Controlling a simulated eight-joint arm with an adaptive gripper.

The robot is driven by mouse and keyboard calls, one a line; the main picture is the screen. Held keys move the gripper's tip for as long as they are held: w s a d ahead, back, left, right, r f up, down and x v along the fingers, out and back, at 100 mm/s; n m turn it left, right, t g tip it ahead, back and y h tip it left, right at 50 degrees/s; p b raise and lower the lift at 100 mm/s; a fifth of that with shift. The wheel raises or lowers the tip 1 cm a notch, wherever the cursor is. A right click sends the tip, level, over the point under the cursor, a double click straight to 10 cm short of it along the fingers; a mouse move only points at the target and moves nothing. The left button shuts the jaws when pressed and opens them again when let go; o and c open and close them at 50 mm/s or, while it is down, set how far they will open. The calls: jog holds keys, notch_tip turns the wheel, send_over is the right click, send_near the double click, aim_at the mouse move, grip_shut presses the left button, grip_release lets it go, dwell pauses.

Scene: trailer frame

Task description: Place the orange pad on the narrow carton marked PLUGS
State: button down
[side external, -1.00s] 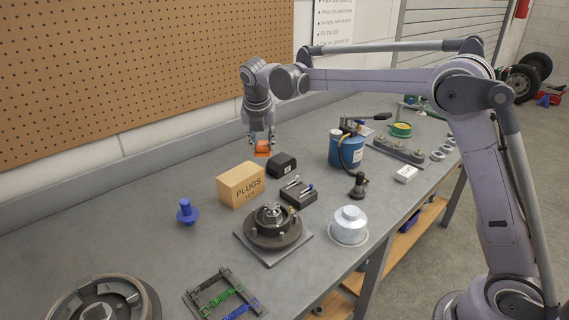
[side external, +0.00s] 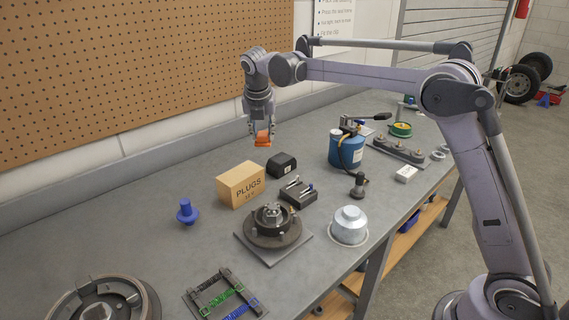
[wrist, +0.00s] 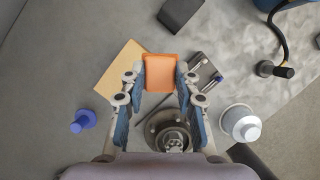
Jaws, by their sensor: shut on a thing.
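My gripper (side external: 261,128) is shut on the orange pad (side external: 262,140) and holds it in the air above the back of the workbench. In the wrist view the orange pad (wrist: 160,72) sits between the fingertips of my gripper (wrist: 160,80). The tan carton marked PLUGS (side external: 240,185) stands upright on the bench, lower than the pad and slightly left of it in the side view. In the wrist view the carton (wrist: 117,68) shows below and left of the pad, partly hidden by a finger and the pad. The pad is apart from the carton.
A black block (side external: 282,165) and a dark tray with small parts (side external: 298,192) stand right of the carton. A blue knob (side external: 187,211) stands left. A hub on a plate (side external: 273,227) and a silver cap (side external: 349,226) are in front. A blue canister (side external: 346,150) stands farther right.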

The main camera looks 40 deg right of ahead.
jog(key=w+a+f, duration=0.1)
jog(key=a, duration=0.1)
jog(key=w+a+f, duration=0.1)
jog(key=a+f, duration=0.1)
jog(key=w+a+f, duration=0.1)
jog(key=a, duration=0.1)
jog(key=shift+w+a+f, duration=0.15)
jog(key=shift+a+f, duration=0.05)
jog(key=shift+a, duration=0.05)
jog(key=shift+f, duration=2)
jog(key=shift+f, duration=0.15)
jog(key=c, duration=1)
grip_release()
